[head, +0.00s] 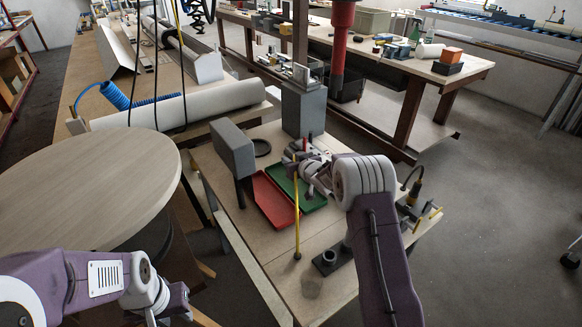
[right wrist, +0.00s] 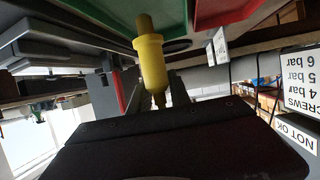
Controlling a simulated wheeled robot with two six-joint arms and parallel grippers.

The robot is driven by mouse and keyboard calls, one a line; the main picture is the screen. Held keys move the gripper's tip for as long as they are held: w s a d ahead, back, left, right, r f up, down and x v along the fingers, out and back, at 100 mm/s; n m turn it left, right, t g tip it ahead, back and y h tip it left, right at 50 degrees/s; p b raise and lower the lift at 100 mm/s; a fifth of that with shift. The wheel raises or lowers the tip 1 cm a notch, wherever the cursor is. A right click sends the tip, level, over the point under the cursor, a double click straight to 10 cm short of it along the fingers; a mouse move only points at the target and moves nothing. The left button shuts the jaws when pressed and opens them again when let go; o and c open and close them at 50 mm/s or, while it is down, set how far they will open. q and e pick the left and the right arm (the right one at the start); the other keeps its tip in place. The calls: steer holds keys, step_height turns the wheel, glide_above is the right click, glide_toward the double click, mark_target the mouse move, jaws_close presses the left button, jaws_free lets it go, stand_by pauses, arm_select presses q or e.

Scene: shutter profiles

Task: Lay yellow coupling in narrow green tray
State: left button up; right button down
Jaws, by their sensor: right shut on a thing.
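The yellow coupling (right wrist: 153,62), with a darker brass-like end, stands between the fingers of my right gripper (right wrist: 148,90) in the right wrist view. The gripper is shut on it. In the head view my right gripper (head: 308,172) is over the green tray (head: 312,204), and the arm hides part of that area. I cannot make out the coupling clearly there. The green tray lies on the small wooden table beside a red tray (head: 272,199). My left gripper (head: 172,304) is low at the left, away from the trays, its fingers not clear.
A thin yellow upright rod (head: 297,225) stands in front of the trays. A grey box on a post (head: 233,148) is left of them, and a grey block (head: 304,108) behind. A dark base with a ring (head: 331,257) stands near the front. A round wooden table (head: 90,185) is at left.

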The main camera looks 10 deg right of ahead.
step_height(320, 180, down, 2)
steer(key=shift+f, duration=0.1)
steer(key=shift+w, duration=0.1)
steer(key=shift+f, duration=0.15)
steer(key=c, duration=1.2)
jaws_free()
